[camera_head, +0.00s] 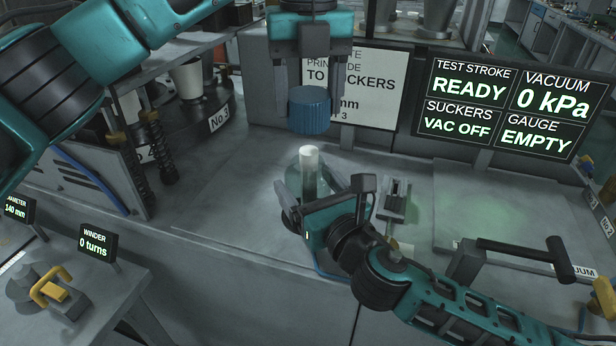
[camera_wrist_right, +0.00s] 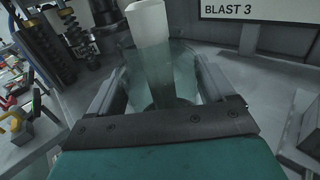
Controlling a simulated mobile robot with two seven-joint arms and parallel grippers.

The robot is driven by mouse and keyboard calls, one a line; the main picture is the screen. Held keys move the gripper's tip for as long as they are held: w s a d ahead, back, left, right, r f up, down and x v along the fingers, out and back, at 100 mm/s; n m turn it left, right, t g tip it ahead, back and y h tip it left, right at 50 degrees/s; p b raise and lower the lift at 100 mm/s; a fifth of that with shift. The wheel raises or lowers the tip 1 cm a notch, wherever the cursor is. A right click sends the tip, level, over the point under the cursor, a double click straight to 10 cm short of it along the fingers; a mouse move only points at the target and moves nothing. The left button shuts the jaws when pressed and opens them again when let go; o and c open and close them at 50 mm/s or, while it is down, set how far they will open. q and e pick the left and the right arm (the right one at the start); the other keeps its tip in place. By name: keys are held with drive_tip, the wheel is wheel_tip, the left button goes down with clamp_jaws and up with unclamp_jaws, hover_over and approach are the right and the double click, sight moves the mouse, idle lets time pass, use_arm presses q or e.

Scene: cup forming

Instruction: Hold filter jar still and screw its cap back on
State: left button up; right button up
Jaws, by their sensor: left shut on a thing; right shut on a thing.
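The filter jar (camera_head: 294,182) is a clear greenish vessel with a white filter (camera_head: 309,165) standing up out of its open top. It stands on the grey bench. My right gripper (camera_head: 305,205) is shut on the jar, and in the right wrist view the fingers lie on both sides of its glass (camera_wrist_right: 182,62). The white filter also shows there (camera_wrist_right: 150,35). The blue ribbed cap (camera_head: 309,110) hangs above the jar, apart from it and roughly over the filter. My left gripper (camera_head: 310,85) points down from above and is shut on the cap.
A white sign (camera_head: 375,85) and a dark display panel (camera_head: 505,100) stand behind. A small grey fixture (camera_head: 395,200) is right of the jar. Dark springs (camera_head: 160,150) and the winder display (camera_head: 95,242) are at left. The bench left of the jar is clear.

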sight(308, 149)
use_arm(q)
drive_tip(key=shift+w+f, duration=0.1)
drive_tip(key=shift+f, duration=2.2)
drive_tip(key=shift+f, duration=0.15)
drive_tip(key=shift+f, duration=0.75)
drive_tip(key=shift+f, duration=0.6)
